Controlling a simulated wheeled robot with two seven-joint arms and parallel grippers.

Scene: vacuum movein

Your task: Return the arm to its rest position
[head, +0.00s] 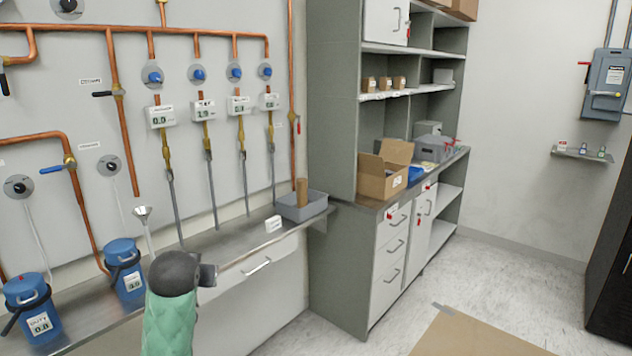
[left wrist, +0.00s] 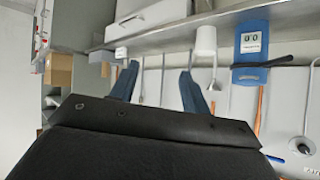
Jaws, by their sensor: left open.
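My left arm (head: 170,315), with a green sleeve and a dark grey joint, rises from the bottom edge of the head view, in front of the steel bench. Its gripper is mostly hidden behind that joint in the head view. In the left wrist view my left gripper (left wrist: 157,82) shows two dark blue fingers spread apart, with nothing between them. My right gripper is in neither view.
A steel bench (head: 235,238) runs along the wall, bearing two blue canisters (head: 38,312) (head: 128,277) and a grey bin (head: 301,207). Copper pipes and valves line the wall above. A shelf cabinet (head: 345,245) stands right of it. The floor (head: 490,275) there is partly open.

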